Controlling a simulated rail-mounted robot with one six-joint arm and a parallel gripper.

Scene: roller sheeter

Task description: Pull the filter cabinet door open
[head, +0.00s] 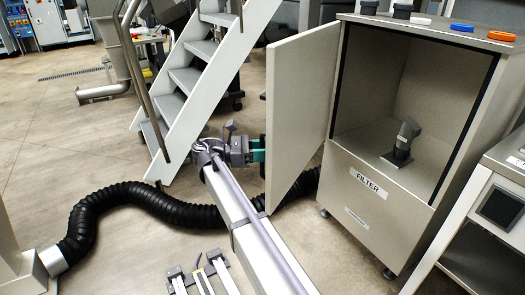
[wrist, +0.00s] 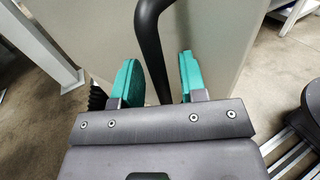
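The filter cabinet (head: 372,183) stands at the right in the head view, with a "FILTER" label on its front. Its grey door (head: 297,110) is swung wide open to the left, and the inside shows. My gripper (head: 258,150) is at the outer side of the door. In the wrist view the dark curved door handle (wrist: 151,40) passes between the two green fingertips of my gripper (wrist: 157,80). The fingers are apart, with gaps beside the handle. The door panel (wrist: 220,45) is behind it. In the head view the handle is hidden.
A dark fitting (head: 403,140) stands inside the cabinet. Several caps, including a blue one (head: 462,27), lie on its top. Metal stairs (head: 190,75) stand behind my gripper. A black hose (head: 130,195) runs across the floor. A bench (head: 490,195) stands at the right.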

